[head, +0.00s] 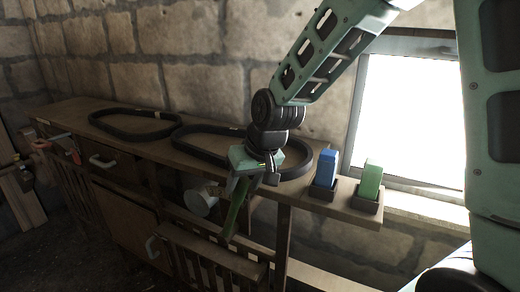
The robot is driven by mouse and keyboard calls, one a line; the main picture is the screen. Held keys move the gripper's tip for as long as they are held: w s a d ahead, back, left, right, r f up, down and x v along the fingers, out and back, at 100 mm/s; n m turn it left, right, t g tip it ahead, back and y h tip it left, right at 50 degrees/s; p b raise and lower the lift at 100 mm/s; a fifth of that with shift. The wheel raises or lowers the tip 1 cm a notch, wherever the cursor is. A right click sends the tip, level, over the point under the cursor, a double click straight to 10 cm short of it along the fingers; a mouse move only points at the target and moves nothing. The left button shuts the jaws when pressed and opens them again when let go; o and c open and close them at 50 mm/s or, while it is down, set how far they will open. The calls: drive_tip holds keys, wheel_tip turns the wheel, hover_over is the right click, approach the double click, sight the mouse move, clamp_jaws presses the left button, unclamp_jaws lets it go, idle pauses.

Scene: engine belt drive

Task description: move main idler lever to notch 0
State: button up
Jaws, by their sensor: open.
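My gripper (256,180) is in the head view at the front edge of the wooden bench, pointing down, with its jaws open. A long green bar (236,211) slants down and left from just under the jaws. It looks like a lever, but I cannot tell whether it is the main idler lever. The jaws overlap its upper end in the picture, and I cannot tell whether they touch it. No notch marks or numbers can be made out. The bar's upper end is partly hidden by my gripper.
Two black belts lie on the bench, one at left (112,135) and one behind my gripper (195,150). A blue block (327,167) and a green block (371,181) stand in dark holders at the right end. A pale cylinder (200,201) sits below the bench edge.

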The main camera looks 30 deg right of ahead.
drive_tip(key=v, duration=1.4)
drive_tip(key=shift+b, duration=0.45)
drive_tip(key=s+a+f+n+g, duration=0.2)
drive_tip(key=s+a+f, duration=0.3)
drive_tip(key=s, duration=0.5)
drive_tip(key=s+a+f+n+g+h, duration=0.1)
drive_tip(key=s+a+f+n+g, duration=0.1)
drive_tip(key=s+a+f+n, duration=0.3)
drive_tip(key=s+f, duration=0.3)
drive_tip(key=s, duration=0.2)
drive_tip(key=shift+s+h, duration=0.3)
drive_tip(key=shift+c, duration=0.2)
